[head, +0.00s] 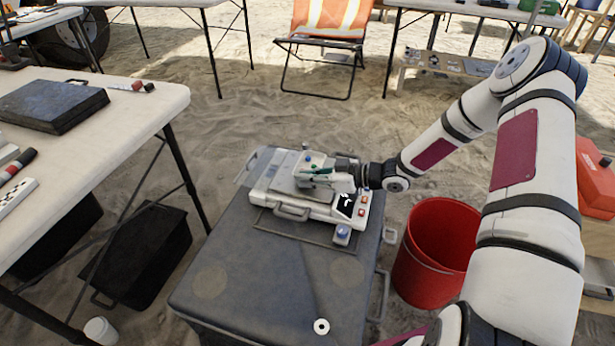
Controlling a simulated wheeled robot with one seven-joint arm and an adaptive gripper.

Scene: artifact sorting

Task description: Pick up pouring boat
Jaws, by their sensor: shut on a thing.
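My gripper (312,178) reaches in from the right, low over the pan of a white weighing scale (296,204). The scale stands on a dark grey case. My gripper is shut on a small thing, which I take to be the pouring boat. A little green (318,170) shows at the fingers; I cannot tell whether it belongs to the boat. The fingers hide most of the held thing, so its shape and whether it touches the scale pan cannot be told.
The dark case (250,280) has free room at its front, with a small white ring (321,326) on it. A red bucket (436,252) stands right of it. A white table (120,125) with a dark case (50,105) is at the left. An orange chair (328,20) stands behind.

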